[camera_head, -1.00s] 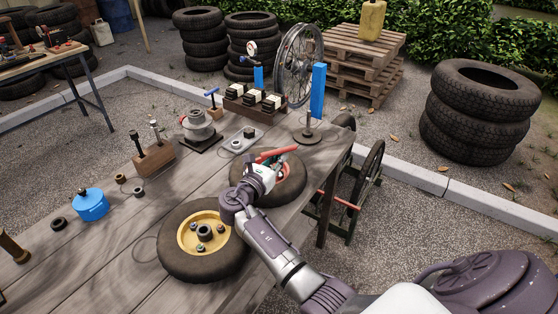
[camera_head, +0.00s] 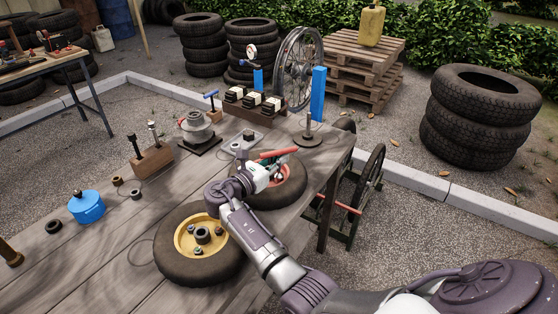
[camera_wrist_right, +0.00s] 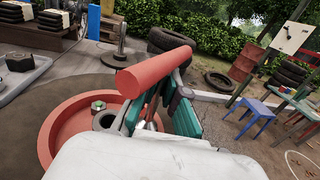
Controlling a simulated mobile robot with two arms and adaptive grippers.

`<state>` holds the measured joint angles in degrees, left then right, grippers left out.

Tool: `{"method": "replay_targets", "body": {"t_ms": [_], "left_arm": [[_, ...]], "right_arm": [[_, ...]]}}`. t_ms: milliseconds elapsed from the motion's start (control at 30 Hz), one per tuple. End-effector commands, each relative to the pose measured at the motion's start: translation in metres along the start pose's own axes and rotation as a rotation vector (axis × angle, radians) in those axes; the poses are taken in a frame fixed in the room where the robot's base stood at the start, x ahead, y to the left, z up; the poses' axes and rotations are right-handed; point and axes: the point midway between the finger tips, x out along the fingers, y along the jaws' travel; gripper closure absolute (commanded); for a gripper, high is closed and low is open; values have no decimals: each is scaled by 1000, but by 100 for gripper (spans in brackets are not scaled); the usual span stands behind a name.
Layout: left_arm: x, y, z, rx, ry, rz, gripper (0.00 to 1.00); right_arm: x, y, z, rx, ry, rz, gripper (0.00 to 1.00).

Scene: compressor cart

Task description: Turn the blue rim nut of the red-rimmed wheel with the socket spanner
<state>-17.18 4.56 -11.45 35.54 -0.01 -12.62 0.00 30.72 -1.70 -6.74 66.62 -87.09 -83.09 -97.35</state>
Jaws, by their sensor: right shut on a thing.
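The red-rimmed wheel (camera_head: 294,193) lies flat on the table near its right edge. Its red rim also shows in the right wrist view (camera_wrist_right: 62,125). My right gripper (camera_head: 272,168) is over this wheel, shut on the socket spanner, whose red handle (camera_head: 279,153) sticks out above the fingers. In the right wrist view the red handle (camera_wrist_right: 155,66) lies across the green finger pads. A nut with a greenish top (camera_wrist_right: 98,105) sits on the rim beside the fingers. The spanner's lower end and the blue rim nut are hidden by my gripper. My left gripper is out of view.
A yellow-rimmed wheel (camera_head: 188,240) lies close to the left of my right arm. A wooden block with upright tools (camera_head: 152,160), a blue pot (camera_head: 87,207) and a dark stand with a post (camera_head: 308,138) occupy the table. The table's middle has bare planks.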

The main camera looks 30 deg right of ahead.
Motion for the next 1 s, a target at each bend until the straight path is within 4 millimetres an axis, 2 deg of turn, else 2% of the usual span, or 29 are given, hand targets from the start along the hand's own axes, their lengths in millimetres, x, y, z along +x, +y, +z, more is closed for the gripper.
{"method": "replay_targets", "body": {"t_ms": [167, 600, 733, 1000], "left_arm": [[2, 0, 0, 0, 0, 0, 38], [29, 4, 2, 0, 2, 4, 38], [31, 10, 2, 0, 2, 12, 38], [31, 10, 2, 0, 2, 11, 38]], "right_arm": [[0, 0, -1, 0, 1, -9, 100], [0, 0, -3, 1, 1, -171, 100], [0, 0, -2, 0, 0, -196, 100], [0, 0, 0, -1, 0, -200, 100]]}}
